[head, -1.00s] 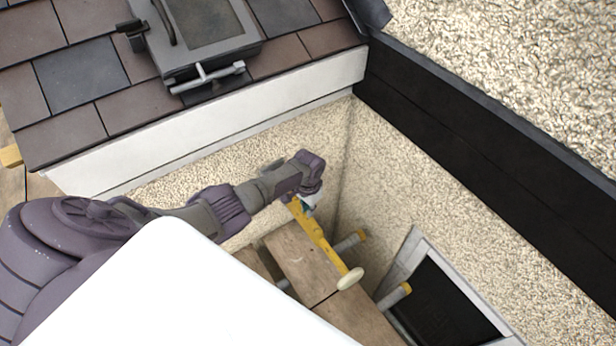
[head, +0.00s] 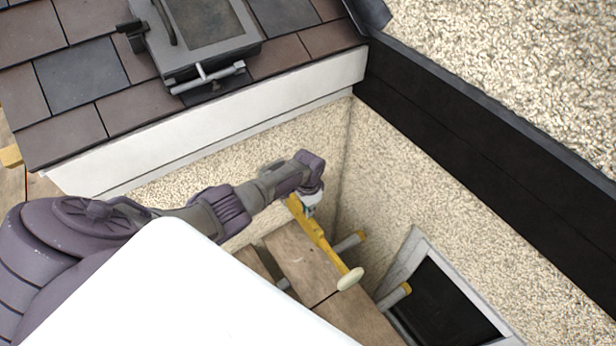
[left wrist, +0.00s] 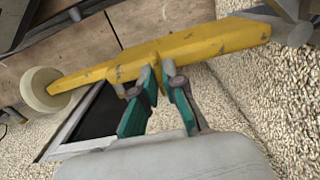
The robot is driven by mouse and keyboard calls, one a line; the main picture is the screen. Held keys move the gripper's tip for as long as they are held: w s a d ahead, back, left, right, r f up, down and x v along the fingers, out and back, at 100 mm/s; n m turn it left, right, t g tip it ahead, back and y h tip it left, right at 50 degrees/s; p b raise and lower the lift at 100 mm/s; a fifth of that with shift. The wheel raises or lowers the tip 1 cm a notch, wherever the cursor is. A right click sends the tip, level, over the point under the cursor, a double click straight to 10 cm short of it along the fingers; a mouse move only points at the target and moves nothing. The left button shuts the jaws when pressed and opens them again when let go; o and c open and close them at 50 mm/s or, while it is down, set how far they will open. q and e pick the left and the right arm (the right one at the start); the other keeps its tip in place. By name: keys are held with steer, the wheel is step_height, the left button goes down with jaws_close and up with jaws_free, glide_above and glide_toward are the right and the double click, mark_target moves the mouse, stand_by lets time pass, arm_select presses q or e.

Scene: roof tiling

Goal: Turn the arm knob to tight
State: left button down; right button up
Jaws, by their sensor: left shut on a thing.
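The yellow arm (head: 322,240), with a cream round pad at its near end, slants over the wooden planks beside the rough wall. In the left wrist view the scuffed yellow arm (left wrist: 205,42) crosses the top of the picture. My left gripper (head: 308,203) is at the arm's far part in the head view. In the left wrist view my left gripper's (left wrist: 157,78) teal fingers are closed in on the arm knob at the arm's lower edge. The knob is mostly hidden between the fingertips, and its tight mark cannot be seen. My right gripper is not in view.
Wooden planks (head: 305,262) lie below the arm, with yellow-capped tubes (head: 397,296) beside them. A dark window (head: 450,305) is at the lower right. Rough walls close in the corner behind my gripper. A tiled roof edge with a grey hatch (head: 205,40) is above.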

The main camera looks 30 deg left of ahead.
arm_select(q)
steer(key=c, duration=1.3)
jaws_free()
steer(key=shift+o, duration=0.2)
step_height(320, 180, up, 12)
